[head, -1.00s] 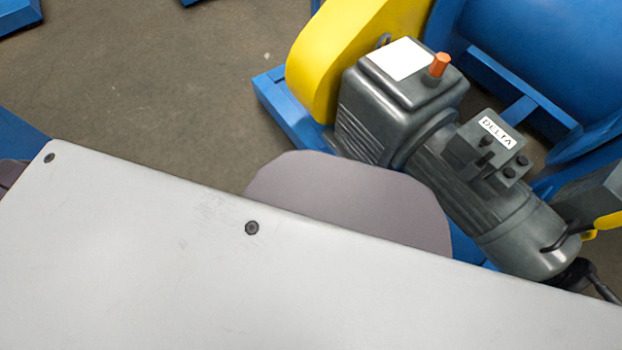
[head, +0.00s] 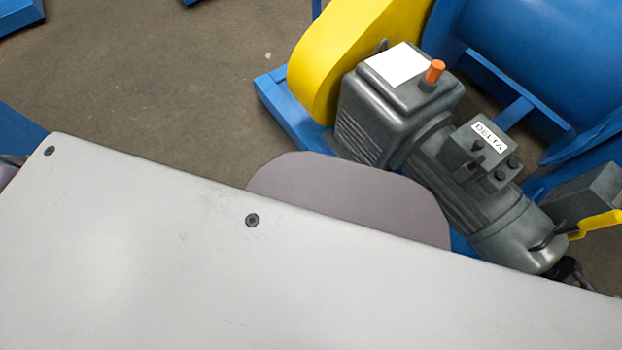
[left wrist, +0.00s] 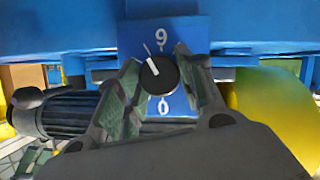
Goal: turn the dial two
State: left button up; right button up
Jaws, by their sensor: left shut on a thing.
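The dial (left wrist: 163,79) is a round black knob with a white pointer line. It sits on a blue plate (left wrist: 190,28) in the left wrist view. The pointer tilts to the upper left in that picture. A white mark like a 9 or a 6 shows above the knob and one like a 0 below it. My left gripper (left wrist: 157,60) has a finger on either side of the knob and is shut on it. The exact contact is hard to see. The dial and my left gripper do not show in the head view. My right gripper is in neither view.
In the head view a grey gear motor (head: 455,170) marked DELTA stands beside a yellow guard (head: 345,50) and a blue drum (head: 560,60). A yellow handle (head: 597,224) is at the right edge. Bare floor (head: 190,90) lies at upper left.

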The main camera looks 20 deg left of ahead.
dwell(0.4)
pick_arm(q)
jog(key=o, duration=1)
jog(key=shift+s+a, duration=0.1)
jog(key=v, duration=1.1)
jog(key=shift+s+a, duration=0.2)
jog(key=shift+a, duration=0.05)
jog(key=shift+r, duration=0.15)
